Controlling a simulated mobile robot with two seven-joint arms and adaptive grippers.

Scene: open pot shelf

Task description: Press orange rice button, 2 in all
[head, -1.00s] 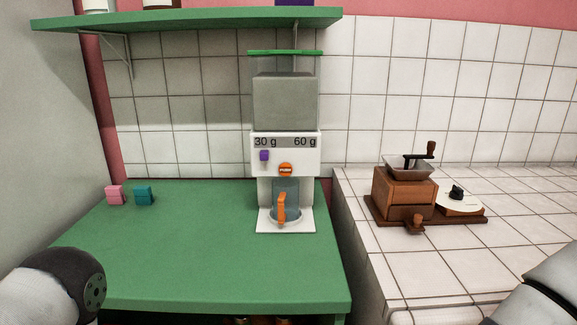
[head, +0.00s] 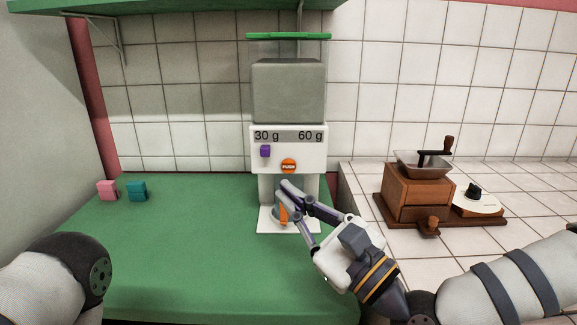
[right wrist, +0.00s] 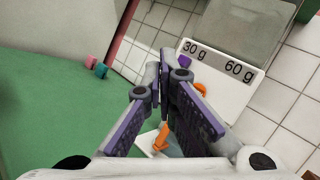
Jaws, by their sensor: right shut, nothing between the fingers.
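The rice dispenser (head: 290,144) is white with a clear grey-filled hopper and stands upright on the green table. Its round orange button marked PUSH (head: 288,166) is on the front below the "30 g" and "60 g" labels. A sliver of the button shows in the right wrist view (right wrist: 200,56), partly hidden by my fingers. My right gripper (head: 288,186) is shut and empty, its tips just below the button in the head view. I cannot tell whether they touch the dispenser. A cup with an orange handle (head: 284,211) stands under the spout, partly hidden by the gripper. My left gripper is out of view.
A purple slider (head: 265,151) sits under "30 g". A pink block (head: 107,190) and a teal block (head: 137,190) lie at the table's left. A wooden grinder (head: 418,192) stands on the tiled counter at right. A green shelf (head: 190,5) hangs above. The table's middle is clear.

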